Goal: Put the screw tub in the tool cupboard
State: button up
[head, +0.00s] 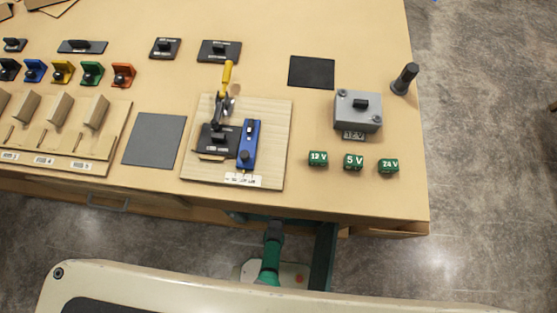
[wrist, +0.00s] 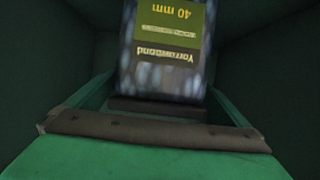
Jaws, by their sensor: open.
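The screw tub (wrist: 165,45) fills the upper middle of the wrist view. It has a grey mottled body and a dark green and yellow label with "40 mm", seen upside down. Dark green walls (wrist: 50,60) surround it, seemingly the inside of the tool cupboard. My gripper (wrist: 160,119) is open, with a green finger and dark pad edge in front and a dark bar just below the tub. I cannot tell whether the tub touches it. In the head view my green arm (head: 272,250) reaches down at the table's front edge; the gripper and tub are hidden there.
The workbench (head: 255,205) carries a wooden board (head: 270,130) with a blue tool, green voltage blocks (head: 353,161), a grey box (head: 357,110) and a black post (head: 404,78). A dark green upright panel (head: 322,258) stands close right of my arm. Floor is clear at right.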

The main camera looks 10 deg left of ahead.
jog(key=v, duration=1)
dwell(0.5)
